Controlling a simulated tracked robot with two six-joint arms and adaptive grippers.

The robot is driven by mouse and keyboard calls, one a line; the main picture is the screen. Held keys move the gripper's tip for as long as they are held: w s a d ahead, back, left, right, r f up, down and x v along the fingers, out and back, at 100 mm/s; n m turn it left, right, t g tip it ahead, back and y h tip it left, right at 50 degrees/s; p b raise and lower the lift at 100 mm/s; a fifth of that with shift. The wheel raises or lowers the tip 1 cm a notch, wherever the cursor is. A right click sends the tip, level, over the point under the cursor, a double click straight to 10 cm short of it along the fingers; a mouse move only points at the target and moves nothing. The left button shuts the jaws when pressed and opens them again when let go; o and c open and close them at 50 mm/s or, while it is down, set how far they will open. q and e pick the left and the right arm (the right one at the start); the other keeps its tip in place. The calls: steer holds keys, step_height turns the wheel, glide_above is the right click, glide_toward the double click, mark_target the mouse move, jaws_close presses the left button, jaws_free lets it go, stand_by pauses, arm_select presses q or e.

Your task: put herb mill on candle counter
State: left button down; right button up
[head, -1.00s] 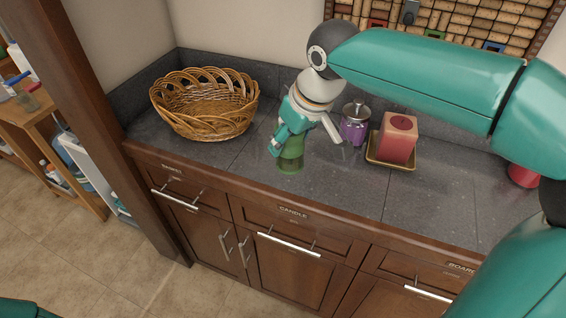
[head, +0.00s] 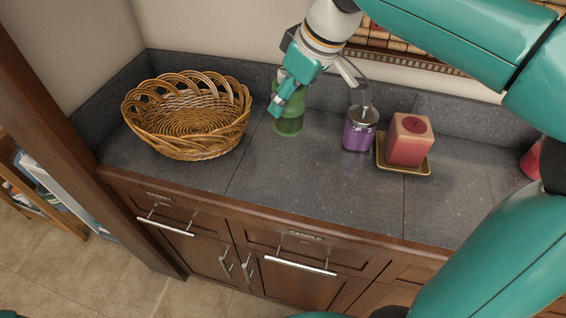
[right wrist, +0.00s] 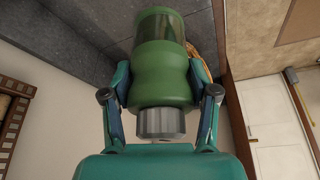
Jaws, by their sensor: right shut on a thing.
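The herb mill (head: 289,121) is green with a see-through lower part and a grey top piece. My right gripper (head: 279,104) is shut on it, its fingers on both sides of the green body in the right wrist view (right wrist: 160,82). The mill is upright over the candle counter (head: 310,185), between the basket and the purple jar. I cannot tell whether its base touches the counter. The CANDLE label (head: 305,237) is on the drawer below. My left gripper is not in view.
A wicker basket (head: 190,140) stands at left. A purple jar (head: 360,132) and a red candle (head: 409,139) on a gold tray (head: 403,170) stand to the right of the mill. The counter's front middle is clear. A wooden post (head: 75,150) rises at left.

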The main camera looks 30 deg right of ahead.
step_height(320, 180, down, 18)
steer(key=shift+r+b, duration=0.1)
steer(key=shift+b, duration=0.25)
steer(key=o, duration=1.4)
steer(key=v, duration=1.2)
